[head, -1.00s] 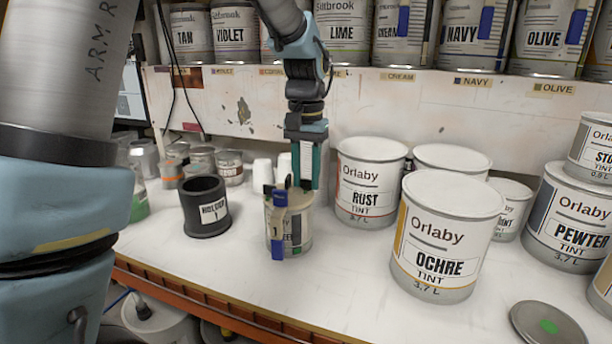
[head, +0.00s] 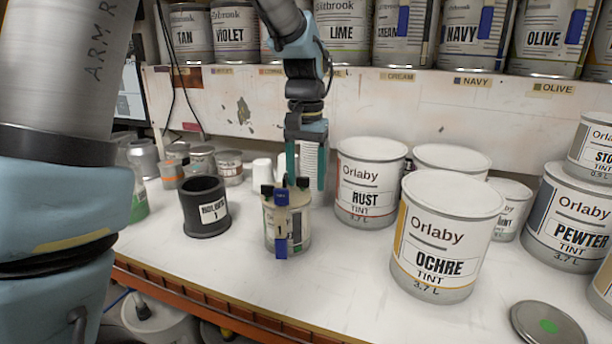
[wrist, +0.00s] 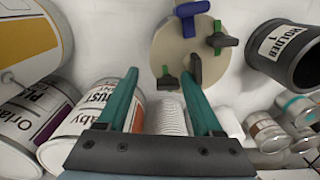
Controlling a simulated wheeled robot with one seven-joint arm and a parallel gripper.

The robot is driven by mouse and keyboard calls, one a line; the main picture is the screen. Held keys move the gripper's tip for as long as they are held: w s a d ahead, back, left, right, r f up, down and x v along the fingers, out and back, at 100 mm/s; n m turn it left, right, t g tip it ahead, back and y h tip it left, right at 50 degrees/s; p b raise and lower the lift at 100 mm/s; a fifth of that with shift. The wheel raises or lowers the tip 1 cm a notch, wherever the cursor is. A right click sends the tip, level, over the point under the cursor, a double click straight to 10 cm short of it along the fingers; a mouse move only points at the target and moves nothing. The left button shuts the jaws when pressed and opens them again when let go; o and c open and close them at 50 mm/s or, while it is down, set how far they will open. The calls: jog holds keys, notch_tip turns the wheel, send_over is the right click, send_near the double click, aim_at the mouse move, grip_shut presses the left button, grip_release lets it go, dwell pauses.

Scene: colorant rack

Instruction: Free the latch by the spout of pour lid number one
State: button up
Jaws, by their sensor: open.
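Pour lid number one (wrist: 172,45) is a beige disc on a small can (head: 298,240) on the bench. Dark latches with green parts sit around the rim; one (wrist: 221,40) is to the right of the spout, another (wrist: 167,79) is at the near rim.
A black holder (head: 205,207) marked 1 stands left of the can. The Rust tin (head: 368,185) is close on the right, with the Ochre tin (head: 447,240) in front. White cups (head: 262,169) stand behind.

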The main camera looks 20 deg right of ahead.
aim_at(306, 191)
notch_tip(306, 191, up, 11)
jog(key=b, duration=0.2)
dwell(0.5)
jog(key=shift+f, duration=0.15)
